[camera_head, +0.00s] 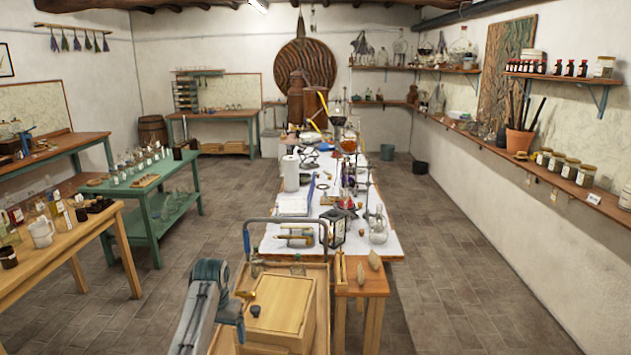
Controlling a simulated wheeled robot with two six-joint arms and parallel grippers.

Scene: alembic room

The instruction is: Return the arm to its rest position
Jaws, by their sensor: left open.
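My left arm rises from the bottom of the head view, bends at its elbow and folds down again. My left gripper (238,328) is at the folded end, low in the picture, just left of a wooden box (281,307). It is open, and I see nothing held in it. Its fingertips are small and hard to make out. My right gripper is out of view.
The box sits on a wooden cart top with a grey metal handle (285,221). Beyond is a long white-topped table (275,245) crowded with glassware. A green table (128,187) and a wooden table (40,262) stand left. Floor between them is clear.

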